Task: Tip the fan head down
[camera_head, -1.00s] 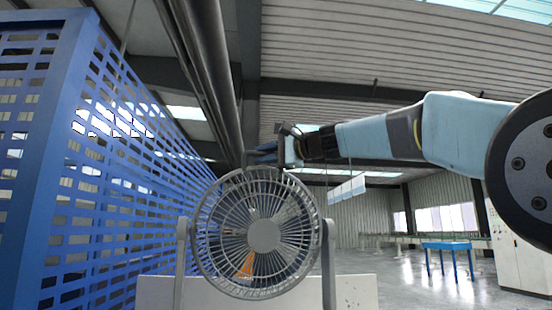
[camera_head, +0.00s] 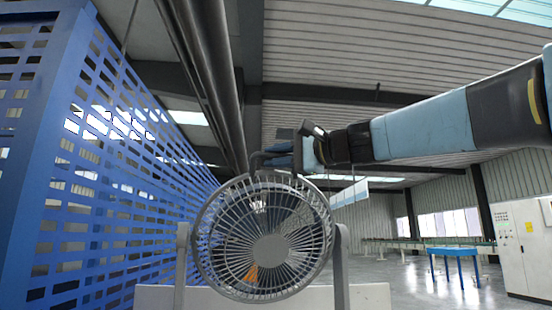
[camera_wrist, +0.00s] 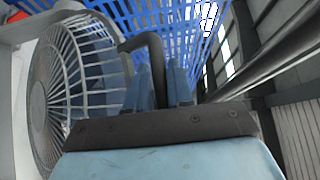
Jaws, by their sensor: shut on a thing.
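The grey fan (camera_head: 271,248) stands in front of me in the head view, its round wire grille facing me and its head leaning slightly downward. It is held between two upright side posts. My gripper (camera_head: 274,155) is at the top of the grille, coming in from the right. In the wrist view my gripper (camera_wrist: 160,85) has its blue fingers closed on a dark curved handle (camera_wrist: 145,42) at the top of the fan head. The fan's grille (camera_wrist: 70,85) shows to the left there. The exact contact on the handle is partly hidden by the fingers.
A blue slotted panel (camera_head: 80,170) fills the left side, close beside the fan. A pale block (camera_head: 365,297) is behind the fan's base. A blue table (camera_head: 453,252) and a white cabinet (camera_head: 525,245) stand farther back right, with open floor between.

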